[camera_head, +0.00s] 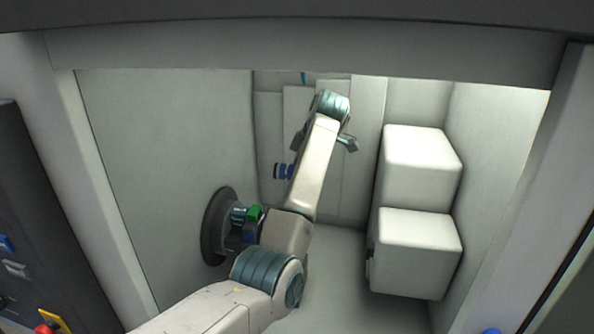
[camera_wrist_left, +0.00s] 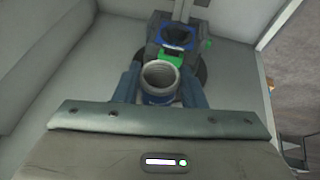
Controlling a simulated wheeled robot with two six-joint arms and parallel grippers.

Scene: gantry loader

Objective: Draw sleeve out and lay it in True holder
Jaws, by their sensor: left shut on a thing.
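In the left wrist view the sleeve (camera_wrist_left: 161,86) is a hollow, ribbed metal ring with a blue lower part. My left gripper (camera_wrist_left: 160,70) is shut on it, with a blue-grey finger on each side and its open end facing the camera. Beyond it are a green block (camera_wrist_left: 171,62) and a dark block with a blue-rimmed opening (camera_wrist_left: 179,37). Whether the sleeve touches them I cannot tell. In the head view the green part (camera_head: 253,214) sits at a dark round disc (camera_head: 215,227) on the left wall. My forearm hides much of the grip there. No holder is readably marked True.
Two stacked pale boxes (camera_head: 420,165) stand at the chamber's right side. The chamber floor between them and my arm is clear. The opening's top beam (camera_head: 300,50) and side posts frame my arm. A dark control panel (camera_head: 40,230) stands outside at left.

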